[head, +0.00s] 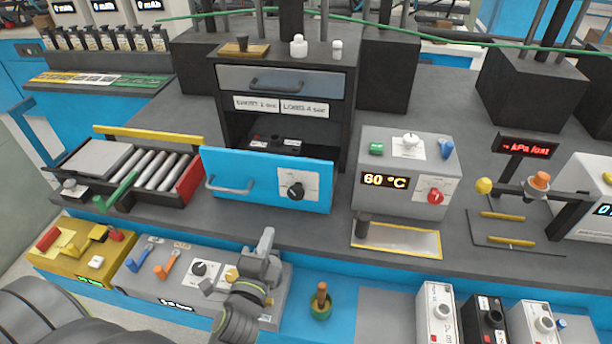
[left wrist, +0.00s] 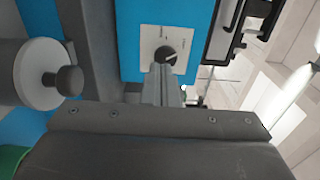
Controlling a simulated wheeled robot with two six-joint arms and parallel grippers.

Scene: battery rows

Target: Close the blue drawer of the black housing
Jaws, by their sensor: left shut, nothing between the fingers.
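The black housing (head: 346,110) stands on the grey bench at the back centre. Its blue drawer (head: 262,169) is pulled out toward me. The blue front carries a grey bar handle (head: 229,187) on the left and a white plate with a black knob (head: 296,190) on the right. My left gripper (head: 267,236) is shut and empty, in front of and below the blue front. In the left wrist view its fingers (left wrist: 160,86) point at the blue front (left wrist: 130,40) near the knob; I cannot tell whether they touch it. My right gripper is out of view.
A grey drawer (head: 310,82) above sits shut. A roller tray (head: 190,183) stands left of the blue drawer, and a 60 °C box (head: 408,160) stands right. A grey switch panel (head: 160,288) lies below my left gripper.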

